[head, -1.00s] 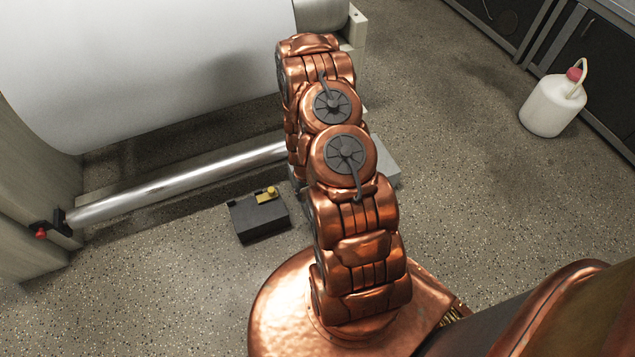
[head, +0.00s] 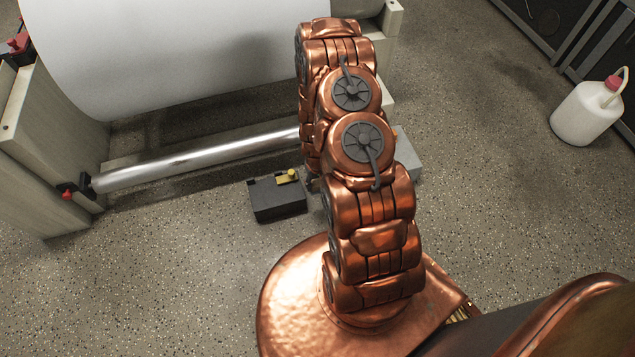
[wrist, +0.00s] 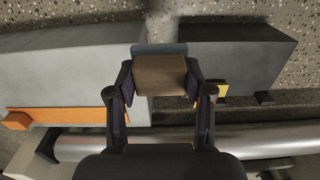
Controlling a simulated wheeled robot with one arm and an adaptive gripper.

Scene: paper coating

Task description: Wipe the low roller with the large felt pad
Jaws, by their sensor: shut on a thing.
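The low roller (head: 200,158) is a shiny metal bar near the floor, below the large white roll; its right part is behind my arm. In the wrist view the roller (wrist: 250,140) runs across the lower part, partly behind my gripper. My gripper (wrist: 160,82) is shut on a tan block with a blue-grey layer along its far edge, which looks like the large felt pad (wrist: 160,72). The pad appears between the light grey box and the dark box, apart from the roller in the picture. In the head view my arm hides gripper and pad.
A dark box (head: 278,200) with a yellow piece stands on the floor in front of the roller. A light grey box (head: 407,160) is right of my arm; its orange strip (wrist: 70,116) shows in the wrist view. A white bottle (head: 585,112) stands far right. Floor at left front is clear.

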